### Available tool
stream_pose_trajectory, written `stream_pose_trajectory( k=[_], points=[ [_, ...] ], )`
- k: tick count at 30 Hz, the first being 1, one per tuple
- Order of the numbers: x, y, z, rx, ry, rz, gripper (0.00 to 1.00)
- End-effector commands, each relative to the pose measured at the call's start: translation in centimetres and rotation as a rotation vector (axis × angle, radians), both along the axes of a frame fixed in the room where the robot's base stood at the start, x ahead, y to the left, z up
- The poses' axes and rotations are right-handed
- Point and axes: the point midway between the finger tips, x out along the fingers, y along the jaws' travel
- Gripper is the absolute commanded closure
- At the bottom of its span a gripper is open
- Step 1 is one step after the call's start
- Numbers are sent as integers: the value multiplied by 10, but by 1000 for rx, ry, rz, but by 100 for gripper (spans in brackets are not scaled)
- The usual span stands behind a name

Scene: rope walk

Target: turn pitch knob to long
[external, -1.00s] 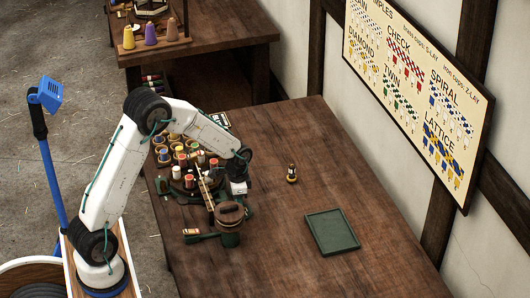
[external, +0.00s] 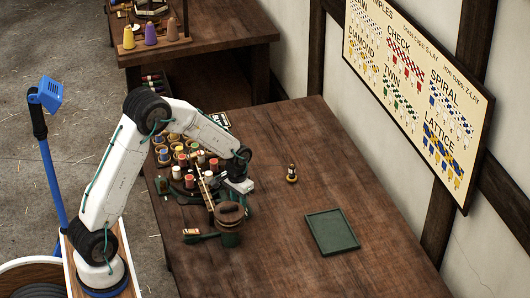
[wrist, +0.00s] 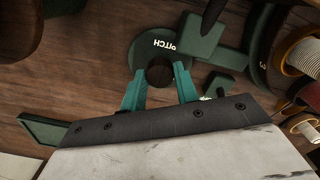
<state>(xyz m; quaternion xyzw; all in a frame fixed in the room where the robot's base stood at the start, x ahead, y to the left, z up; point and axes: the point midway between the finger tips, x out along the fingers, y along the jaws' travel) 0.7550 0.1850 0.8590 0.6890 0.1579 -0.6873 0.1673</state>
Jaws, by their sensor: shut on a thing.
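The pitch knob (wrist: 160,69) is a dark round knob on a green disc lettered PITCH (wrist: 146,40) in the wrist view; the letters appear upside down. My gripper (wrist: 158,86) has its two teal fingers on either side of the knob, shut on it. No long mark can be read, so the knob's setting cannot be told. In the external view my gripper (external: 243,194) is low over the rope machine (external: 229,214), where the arm hides the knob.
Several thread spools (external: 189,181) stand left of the machine. A small dark bottle (external: 292,174) and a green tray (external: 333,231) are to the right. Bare tabletop (external: 310,135) lies behind them. A sample board (external: 412,95) hangs on the wall.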

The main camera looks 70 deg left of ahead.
Motion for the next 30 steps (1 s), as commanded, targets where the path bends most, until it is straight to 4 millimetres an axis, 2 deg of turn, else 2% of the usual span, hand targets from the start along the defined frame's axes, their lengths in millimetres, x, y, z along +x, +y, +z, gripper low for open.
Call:
stream_pose_trajectory(
  k=[12,13,15,25,30],
  points=[
    [1,0,1,1,-3,7,92],
    [1,0,1,1,-3,7,64],
    [1,0,1,1,-2,7,48],
    [0,0,4,1,-2,6,48],
    [1,1,28,2,-4,6,48]
  ],
)
